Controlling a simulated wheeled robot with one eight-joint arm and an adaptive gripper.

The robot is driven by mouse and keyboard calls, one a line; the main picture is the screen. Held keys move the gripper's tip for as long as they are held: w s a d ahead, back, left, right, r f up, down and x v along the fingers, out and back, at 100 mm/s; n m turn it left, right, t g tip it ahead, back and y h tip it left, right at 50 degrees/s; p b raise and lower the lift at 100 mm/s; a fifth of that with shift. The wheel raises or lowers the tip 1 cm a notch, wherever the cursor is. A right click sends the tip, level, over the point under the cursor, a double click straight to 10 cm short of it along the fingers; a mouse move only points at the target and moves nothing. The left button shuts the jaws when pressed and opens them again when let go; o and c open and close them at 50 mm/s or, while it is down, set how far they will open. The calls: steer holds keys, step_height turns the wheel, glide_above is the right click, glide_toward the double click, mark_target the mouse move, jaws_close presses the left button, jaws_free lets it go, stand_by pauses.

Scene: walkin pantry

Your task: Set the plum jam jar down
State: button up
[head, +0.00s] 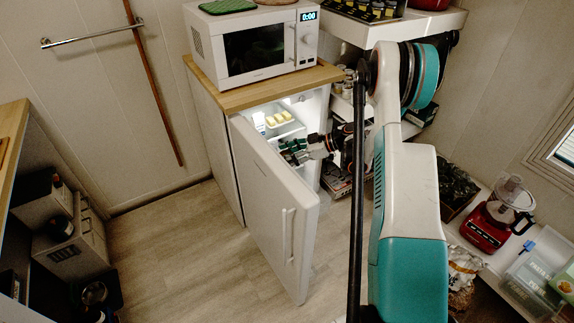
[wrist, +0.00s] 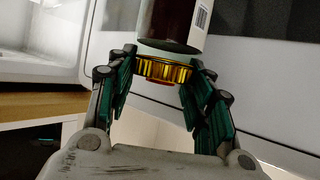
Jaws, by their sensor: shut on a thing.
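In the wrist view the plum jam jar (wrist: 172,24) has dark red contents, a pale label with a barcode and a gold ribbed lid (wrist: 163,70). My gripper (wrist: 160,66) is shut on it, with green-padded fingers on both sides of the lid. The jar's far end is cut off by the top of the picture. In the head view my gripper (head: 294,150) is at the opening of the small fridge, just behind the top edge of its open door (head: 268,195). I cannot make out the jar there.
The lit fridge holds pale yellow items (head: 279,118) on a shelf. A microwave (head: 256,45) stands on the wooden top (head: 237,98) above. A red food processor (head: 487,225) stands on a low shelf at right. The floor (head: 185,245) left of the door is clear.

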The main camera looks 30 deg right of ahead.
step_height(320, 180, down, 4)
steer(key=shift+b, duration=0.7)
steer(key=o, duration=1.1)
steer(key=p+v, duration=0.4)
steer(key=v, duration=0.8)
